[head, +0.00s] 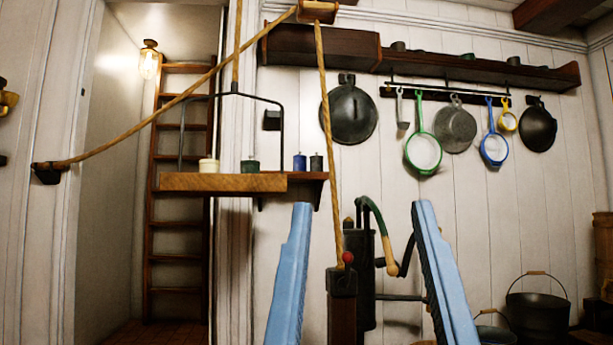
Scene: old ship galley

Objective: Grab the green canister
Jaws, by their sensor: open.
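A small dark green canister (250,166) stands upright on a wooden hanging shelf (222,183) left of the middle in the head view. A cream canister (209,165) stands to its left and a blue canister (300,162) to its right. A very dark canister (316,163) stands just right of the blue one; its colour is hard to tell. My gripper (362,204) shows as two light blue fingers spread wide apart, with nothing held between them. The fingers are lower in the picture and to the right of the green canister, apart from it.
A rope (325,110) hangs down right of the shelf, and another slants above it. A dark post with a red knob (347,258) and a pump (363,240) show between my fingers. Pans (349,112) hang on the wall. A ladder (180,230) stands behind the shelf.

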